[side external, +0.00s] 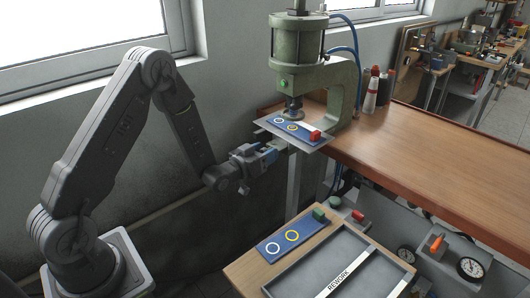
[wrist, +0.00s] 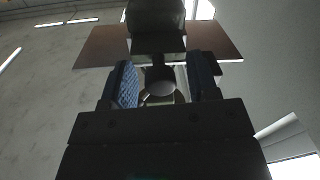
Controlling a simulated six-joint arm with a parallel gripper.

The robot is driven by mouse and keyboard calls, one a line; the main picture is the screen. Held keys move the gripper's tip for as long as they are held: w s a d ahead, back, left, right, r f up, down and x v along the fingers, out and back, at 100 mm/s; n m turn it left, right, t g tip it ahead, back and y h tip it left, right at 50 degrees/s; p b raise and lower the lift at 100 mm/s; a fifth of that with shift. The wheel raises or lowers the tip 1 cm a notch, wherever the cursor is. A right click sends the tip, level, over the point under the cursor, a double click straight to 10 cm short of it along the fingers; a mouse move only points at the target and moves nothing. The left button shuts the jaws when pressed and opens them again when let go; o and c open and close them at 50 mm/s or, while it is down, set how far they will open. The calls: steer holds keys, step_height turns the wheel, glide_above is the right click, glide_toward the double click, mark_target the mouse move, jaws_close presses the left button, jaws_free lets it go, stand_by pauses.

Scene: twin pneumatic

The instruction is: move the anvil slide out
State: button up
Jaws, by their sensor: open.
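The anvil slide (side external: 268,126) is a thin grey plate under the green press (side external: 298,62). It carries a blue panel with a white ring, a yellow ring and a red block (side external: 314,135). The press ram (side external: 294,112) hangs just over the panel. My gripper (side external: 271,153) is open just below the slide's near left edge. In the wrist view my gripper (wrist: 163,82) has its two blue-padded fingers apart, with a round grey knob-like part (wrist: 160,90) between them. I cannot tell whether it belongs to the slide or whether a finger touches it.
The wooden bench (side external: 440,150) extends right of the press, with bottles (side external: 371,92) on it. Below, a lower board (side external: 243,272) holds a second blue panel (side external: 280,244), a green block (side external: 319,214) and a grey tray marked REWORK (side external: 370,250). Gauges stand right of it.

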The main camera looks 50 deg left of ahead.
steer(key=shift+w, duration=0.2)
steer(key=shift+c, duration=0.2)
jaws_close()
